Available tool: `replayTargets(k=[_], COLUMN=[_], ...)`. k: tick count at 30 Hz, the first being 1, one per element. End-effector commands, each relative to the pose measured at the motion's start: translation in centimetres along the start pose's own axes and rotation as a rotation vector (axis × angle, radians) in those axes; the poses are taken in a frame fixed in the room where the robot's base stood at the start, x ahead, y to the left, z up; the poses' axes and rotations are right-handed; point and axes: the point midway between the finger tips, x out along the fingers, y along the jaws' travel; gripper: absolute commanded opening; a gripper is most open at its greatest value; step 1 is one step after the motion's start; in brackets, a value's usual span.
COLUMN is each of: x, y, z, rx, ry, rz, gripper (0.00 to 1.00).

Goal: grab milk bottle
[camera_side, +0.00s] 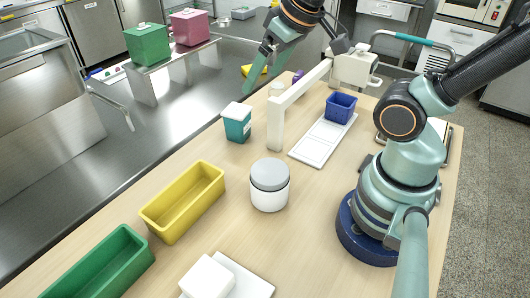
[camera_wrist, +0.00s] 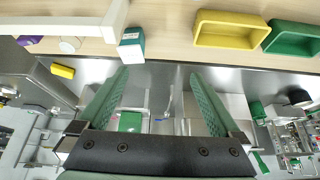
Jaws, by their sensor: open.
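No label marks a milk bottle, so I cannot tell for sure which thing it is. A teal carton-like container with a white top (camera_side: 237,125) stands upright on the wooden table near its far left edge. It also shows in the wrist view (camera_wrist: 132,46), near the tip of the left finger. A white jar with a grey lid (camera_side: 269,188) stands mid-table. My gripper (camera_side: 262,65) is raised above the table's far edge, apart from both. In the wrist view my gripper (camera_wrist: 158,72) has its green fingers wide apart with nothing held between them.
A yellow bin (camera_side: 183,203) and a green bin (camera_side: 100,268) line the table's left edge. A white post-and-arm stand (camera_side: 276,125), a white tray (camera_side: 318,145) and a blue bin (camera_side: 341,107) are behind the jar. White blocks (camera_side: 207,280) lie in front.

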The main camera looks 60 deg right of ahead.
Motion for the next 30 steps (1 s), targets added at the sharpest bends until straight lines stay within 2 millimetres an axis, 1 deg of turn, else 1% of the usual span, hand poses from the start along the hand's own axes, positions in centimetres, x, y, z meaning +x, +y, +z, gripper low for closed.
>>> replayTargets(k=[4, 8, 12, 16, 19, 22, 27, 30], x=[0.3, 1.2, 2.7, 4.7, 6.4, 8.4, 11.8, 13.3], y=[1.8, 4.4, 7.6, 11.1, 13.9, 16.9, 21.9, 24.0], z=[-2.0, -4.4, -6.6, -8.2, -8.9, -9.1, -8.6, -7.9], rx=[0.126, 0.293, 0.477, 0.648, 0.779, 0.912, 1.119, 1.209], ry=[-0.052, -0.111, -0.170, -0.222, -0.262, -0.300, -0.356, -0.382], rz=[0.029, 0.067, 0.109, 0.151, 0.184, 0.219, 0.275, 0.301], gripper=[1.00, 1.00, 1.00, 1.00, 1.00, 1.00, 1.00, 1.00])
